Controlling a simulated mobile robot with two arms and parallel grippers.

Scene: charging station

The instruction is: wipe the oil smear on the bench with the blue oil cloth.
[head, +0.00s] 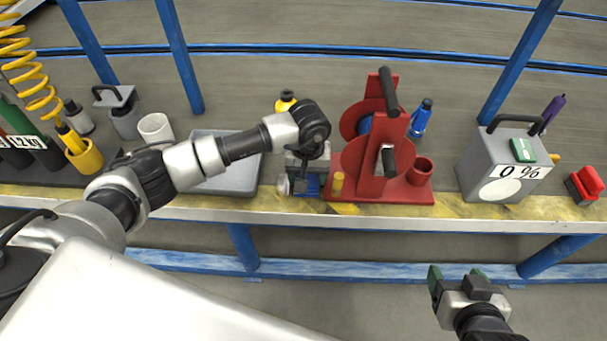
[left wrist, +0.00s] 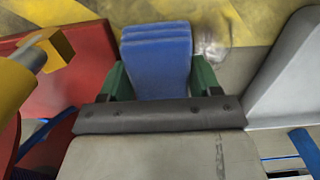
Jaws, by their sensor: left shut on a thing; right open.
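The blue oil cloth (left wrist: 157,60) is a folded pad between the green fingertips of my left gripper (left wrist: 160,82), which is shut on it. In the head view the left gripper (head: 307,172) is low over the bench (head: 270,204), and a bit of the blue cloth (head: 312,186) shows there. A shiny greyish smear (left wrist: 210,42) lies on the bench just right of the cloth's far end in the left wrist view. I cannot tell whether the cloth touches the bench. My right gripper (head: 457,283) is open and empty in front of the bench.
A red reel stand (head: 380,185) stands close right of the left gripper, and a grey tray (head: 232,180) close left. A grey box marked 0 % (head: 490,165), a red block (head: 585,187), a blue bottle (head: 421,120) and a white cup (head: 156,128) also stand on the bench.

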